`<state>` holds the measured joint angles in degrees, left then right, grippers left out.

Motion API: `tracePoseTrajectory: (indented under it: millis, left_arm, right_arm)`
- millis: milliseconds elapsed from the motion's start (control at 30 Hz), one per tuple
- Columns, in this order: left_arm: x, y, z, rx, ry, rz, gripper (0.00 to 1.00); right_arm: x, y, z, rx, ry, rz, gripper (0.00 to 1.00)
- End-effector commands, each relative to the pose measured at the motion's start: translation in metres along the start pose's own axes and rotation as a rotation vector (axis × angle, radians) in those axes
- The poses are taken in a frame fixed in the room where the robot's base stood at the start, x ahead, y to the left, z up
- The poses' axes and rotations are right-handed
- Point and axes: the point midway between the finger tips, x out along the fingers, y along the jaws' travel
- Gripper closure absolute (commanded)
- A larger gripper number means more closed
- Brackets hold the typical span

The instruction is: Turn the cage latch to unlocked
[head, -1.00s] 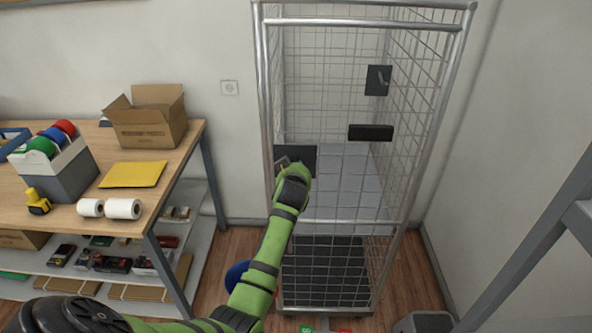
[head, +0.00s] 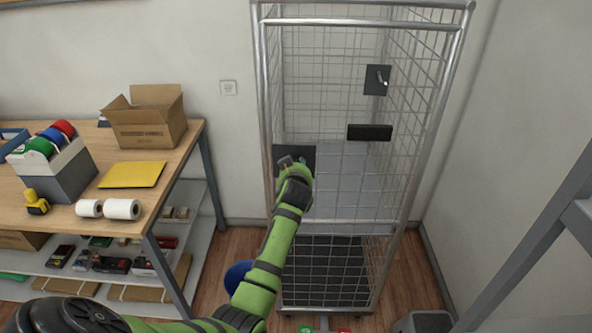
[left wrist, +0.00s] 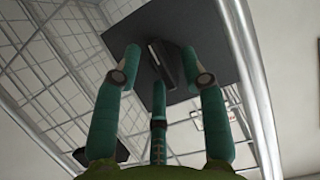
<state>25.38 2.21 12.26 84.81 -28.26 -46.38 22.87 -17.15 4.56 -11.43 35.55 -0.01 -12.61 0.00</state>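The wire cage (head: 264,90) stands against the wall. A dark plate (head: 308,153) is on its left side, partly hidden behind my left gripper (head: 291,164). In the left wrist view this plate (left wrist: 215,50) carries a dark upright lever (left wrist: 166,66), which looks like the latch. My left gripper (left wrist: 160,68) is open there. Its green fingers are spread, with the lever between the two outer tips. I cannot tell whether any finger touches it. A second dark plate (head: 371,88) with a small lever is at the cage's upper right. My right gripper is not in view.
A black block (head: 370,133) is on the cage front, right of my gripper. A workbench (head: 186,150) with an open carton (head: 148,130) and a yellow envelope (head: 133,175) stands left.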

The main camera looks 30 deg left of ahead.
Motion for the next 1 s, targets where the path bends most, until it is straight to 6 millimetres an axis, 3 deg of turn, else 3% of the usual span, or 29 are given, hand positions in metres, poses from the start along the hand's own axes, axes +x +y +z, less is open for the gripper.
tracePoseTrajectory:
  millis: [367, 800, 1000]
  left_arm:
    - [-0.010, 0.001, 0.001, -0.004, 0.000, 0.002, 0.57]
    - [-0.089, 0.001, 0.001, -0.005, -0.001, 0.002, 0.57]
    - [-0.114, 0.000, 0.000, -0.002, 0.000, 0.001, 0.57]
  right_arm:
    - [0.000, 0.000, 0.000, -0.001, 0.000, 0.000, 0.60]
    - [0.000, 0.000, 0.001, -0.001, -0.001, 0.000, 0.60]
    - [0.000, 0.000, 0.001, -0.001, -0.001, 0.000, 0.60]
